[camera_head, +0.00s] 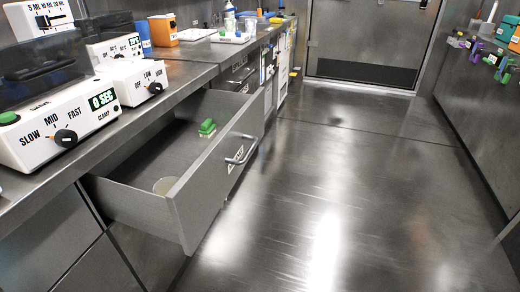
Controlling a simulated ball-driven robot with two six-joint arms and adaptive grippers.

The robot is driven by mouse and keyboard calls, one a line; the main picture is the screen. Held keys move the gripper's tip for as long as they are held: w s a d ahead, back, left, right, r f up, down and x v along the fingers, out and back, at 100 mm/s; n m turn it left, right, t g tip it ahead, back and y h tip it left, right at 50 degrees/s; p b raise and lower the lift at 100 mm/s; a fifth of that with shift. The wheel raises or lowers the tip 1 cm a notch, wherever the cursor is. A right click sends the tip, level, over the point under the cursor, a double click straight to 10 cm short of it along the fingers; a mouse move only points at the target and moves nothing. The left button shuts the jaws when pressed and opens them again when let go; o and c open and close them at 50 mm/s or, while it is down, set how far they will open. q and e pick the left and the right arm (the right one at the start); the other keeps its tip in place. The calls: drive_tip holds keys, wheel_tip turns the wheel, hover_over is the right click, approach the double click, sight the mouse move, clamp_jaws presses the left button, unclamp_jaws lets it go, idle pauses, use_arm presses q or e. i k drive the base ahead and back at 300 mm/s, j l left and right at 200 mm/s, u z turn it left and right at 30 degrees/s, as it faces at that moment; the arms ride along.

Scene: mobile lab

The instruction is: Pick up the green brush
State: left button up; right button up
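The green brush (207,127) lies in the far part of an open drawer (125,203) below the left counter. It has a green top and a paler underside, and it looks small from here. The drawer's front panel and handle face the aisle, and the brush shows over the side wall. Neither my left nor my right gripper is in view.
A pale round dish (165,185) sits in the drawer's near end. The left counter (185,68) carries white lab machines with knobs, an orange container (163,31) and bottles. The floor (340,190) is clear up to the closed door (370,40). Another counter runs along the right.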

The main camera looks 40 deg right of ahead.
sight(207, 129)
drive_tip(key=z, duration=0.9)
